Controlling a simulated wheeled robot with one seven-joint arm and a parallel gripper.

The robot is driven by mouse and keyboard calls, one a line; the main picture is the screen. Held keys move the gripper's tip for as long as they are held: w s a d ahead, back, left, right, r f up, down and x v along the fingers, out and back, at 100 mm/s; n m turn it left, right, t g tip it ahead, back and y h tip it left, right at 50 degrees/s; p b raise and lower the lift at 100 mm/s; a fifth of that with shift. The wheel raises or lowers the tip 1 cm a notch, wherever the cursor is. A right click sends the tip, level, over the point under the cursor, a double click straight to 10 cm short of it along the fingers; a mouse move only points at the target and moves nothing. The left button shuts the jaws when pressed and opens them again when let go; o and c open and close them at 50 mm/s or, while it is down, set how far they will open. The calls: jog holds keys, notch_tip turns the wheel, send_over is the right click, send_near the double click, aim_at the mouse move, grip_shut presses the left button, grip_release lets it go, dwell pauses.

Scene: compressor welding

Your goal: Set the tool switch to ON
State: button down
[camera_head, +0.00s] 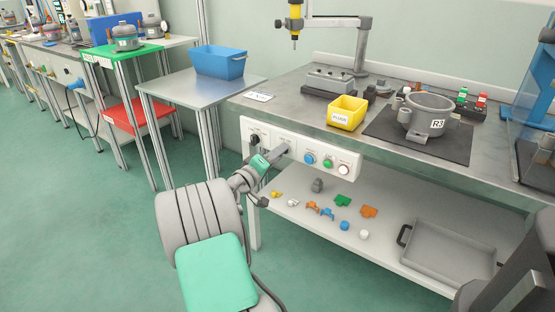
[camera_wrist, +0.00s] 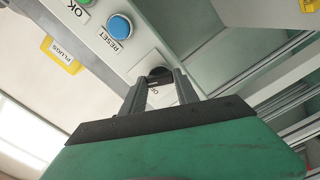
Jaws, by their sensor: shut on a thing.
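The tool switch (camera_wrist: 160,74) is a dark knob on the white control panel (camera_head: 270,131). In the wrist view it sits between the tips of my gripper's fingers (camera_wrist: 160,82), which are closed on it. Part of a label shows beside it, too blurred to read fully, and the knob's exact angle is hard to tell. In the head view my gripper (camera_head: 282,149) reaches the panel front left of the blue button and hides the switch.
Left of my gripper is another black knob (camera_head: 254,138). To the right are blue RESET (camera_head: 309,158), green (camera_head: 327,163) and white (camera_head: 344,169) buttons. Small colored parts lie on the shelf below (camera_head: 300,230). A yellow bin (camera_head: 347,113) stands on the bench above.

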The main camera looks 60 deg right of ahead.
dwell(0.4)
jog(key=c, duration=0.9)
grip_release()
jog(key=a, duration=0.2)
jog(key=w+a, duration=0.1)
jog(key=a, duration=0.2)
jog(key=a+p, duration=0.1)
jog(key=a, duration=0.1)
jog(key=shift+w+a, duration=0.15)
jog(key=shift+a, duration=0.25)
